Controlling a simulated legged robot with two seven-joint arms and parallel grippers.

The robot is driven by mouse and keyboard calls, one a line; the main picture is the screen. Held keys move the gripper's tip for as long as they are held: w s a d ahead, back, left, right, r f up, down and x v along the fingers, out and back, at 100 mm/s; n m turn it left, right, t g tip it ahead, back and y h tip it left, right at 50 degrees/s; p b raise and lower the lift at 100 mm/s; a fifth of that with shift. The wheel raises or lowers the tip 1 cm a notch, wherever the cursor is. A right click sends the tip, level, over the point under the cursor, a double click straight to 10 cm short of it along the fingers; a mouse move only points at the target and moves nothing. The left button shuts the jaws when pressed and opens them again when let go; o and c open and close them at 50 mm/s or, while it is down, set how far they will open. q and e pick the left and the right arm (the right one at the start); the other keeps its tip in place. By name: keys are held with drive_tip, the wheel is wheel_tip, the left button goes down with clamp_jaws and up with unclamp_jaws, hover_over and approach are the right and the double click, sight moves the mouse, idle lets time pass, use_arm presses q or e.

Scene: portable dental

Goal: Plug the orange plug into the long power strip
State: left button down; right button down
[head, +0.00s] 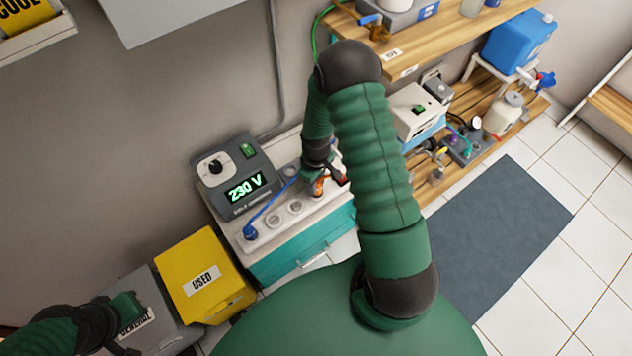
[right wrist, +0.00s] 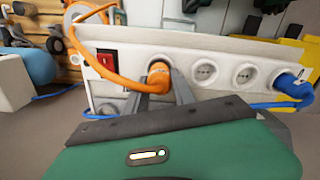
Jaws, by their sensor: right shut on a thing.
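The long white power strip (head: 273,222) lies on top of the teal cabinet. It crosses the right wrist view (right wrist: 135,43), with a red switch (right wrist: 106,61) at its left end. My right gripper (head: 326,178) is shut on the orange plug (head: 319,187). In the right wrist view the orange plug (right wrist: 158,76) sits between the fingers against the strip, its cable arching up and left. Its front end is hidden, so I cannot tell how deep it sits. My left gripper (head: 122,330) is at the lower left, away from the strip; its fingers are unclear.
A blue plug (head: 250,232) sits in the strip's end socket, with empty sockets (right wrist: 205,72) between. A grey 230 V unit (head: 238,175) stands behind the strip. A yellow USED box (head: 205,278) is at the left. A wooden shelf (head: 440,45) is at the upper right.

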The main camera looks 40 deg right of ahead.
drive_tip(key=shift+f+b, duration=0.55)
drive_tip(key=shift+f, duration=0.35)
drive_tip(key=c, duration=1)
unclamp_jaws()
drive_tip(key=shift+o, duration=0.2)
drive_tip(key=shift+r, duration=0.1)
wheel_tip(320, 180, up, 17)
drive_tip(key=p, duration=0.5)
drive_tip(key=s+a+r+m+t, duration=0.1)
drive_tip(key=s+a+r, duration=0.2)
drive_tip(key=a+r, duration=0.35)
drive_tip(key=s+a+r+m+t, duration=0.1)
drive_tip(key=s+a+r+t, duration=0.2)
drive_tip(key=a, duration=0.6)
wheel_tip(320, 180, up, 12)
drive_tip(key=g+p, duration=0.1)
drive_tip(key=p, duration=1.1)
drive_tip(key=shift+s, duration=0.15)
